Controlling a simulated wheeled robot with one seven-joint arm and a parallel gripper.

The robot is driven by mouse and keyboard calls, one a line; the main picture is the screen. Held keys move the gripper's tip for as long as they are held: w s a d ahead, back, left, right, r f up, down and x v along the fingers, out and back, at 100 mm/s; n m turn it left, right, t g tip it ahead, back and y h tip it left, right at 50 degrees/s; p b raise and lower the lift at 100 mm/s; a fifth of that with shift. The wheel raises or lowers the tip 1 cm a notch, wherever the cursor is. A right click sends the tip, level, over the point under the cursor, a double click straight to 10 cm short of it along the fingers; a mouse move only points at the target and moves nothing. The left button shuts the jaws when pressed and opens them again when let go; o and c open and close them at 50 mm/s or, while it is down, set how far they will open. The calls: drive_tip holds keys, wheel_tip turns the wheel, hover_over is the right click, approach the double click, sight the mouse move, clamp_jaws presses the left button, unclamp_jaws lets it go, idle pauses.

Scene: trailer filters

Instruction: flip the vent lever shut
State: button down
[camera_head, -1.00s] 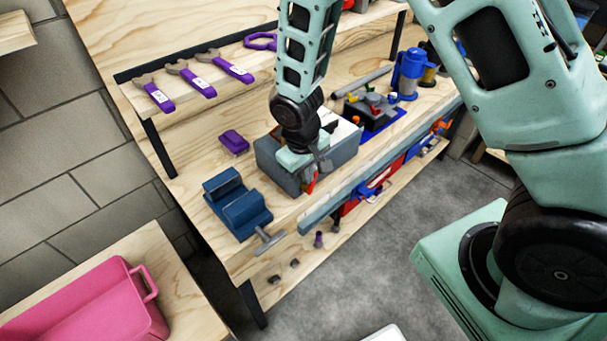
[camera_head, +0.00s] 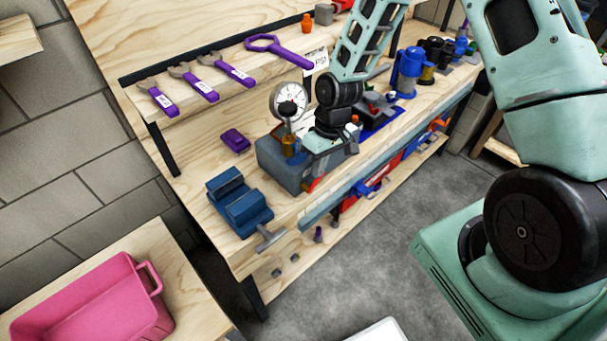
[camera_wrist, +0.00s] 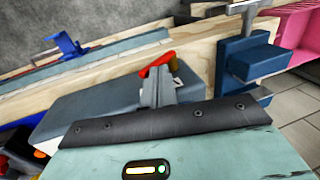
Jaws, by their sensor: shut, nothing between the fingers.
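The vent lever, a small red handle (camera_head: 316,184), shows at the front of a grey-blue block (camera_head: 271,163) on the workbench. In the wrist view the red lever (camera_wrist: 157,63) lies slanted just beyond my fingertips, with a brass-coloured part (camera_wrist: 174,63) beside it. My gripper (camera_head: 308,181) is shut and empty, low over the front right part of the block, right at the lever. In the wrist view my gripper (camera_wrist: 160,78) partly covers the lever's lower end and its pivot. I cannot tell whether the fingers touch the lever.
A pressure gauge (camera_head: 289,103) stands upright on the block, close left of my gripper. A blue vise (camera_head: 239,203) is at the left, with a purple object (camera_head: 235,141) behind. A blue filter housing (camera_head: 408,71) stands at the right. Purple wrenches (camera_head: 200,84) lie on the shelf.

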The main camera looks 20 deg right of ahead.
drive_tip(key=shift+w+d+f+b, duration=0.2)
drive_tip(key=shift+d+f, duration=0.2)
drive_tip(key=shift+d, duration=0.1)
drive_tip(key=shift+w+d+f+b, duration=0.15)
drive_tip(key=shift+d+f+b, duration=0.05)
drive_tip(key=shift+d+f, duration=0.25)
drive_tip(key=shift+r, duration=0.15)
drive_tip(key=shift+a, duration=0.1)
drive_tip(key=shift+s+a+f, duration=0.25)
drive_tip(key=shift+a, duration=0.4)
wheel_tip(320, 180, up, 5)
drive_tip(key=p, duration=0.2)
drive_tip(key=shift+a+f+p, duration=0.1)
drive_tip(key=shift+f+p, duration=0.05)
drive_tip(key=shift+p, duration=0.25)
drive_tip(key=w+d+r+b, duration=0.2)
drive_tip(key=d+r, duration=0.3)
drive_tip(key=d, duration=0.1)
drive_tip(key=shift+d+r, duration=0.25)
drive_tip(key=shift+r, duration=0.15)
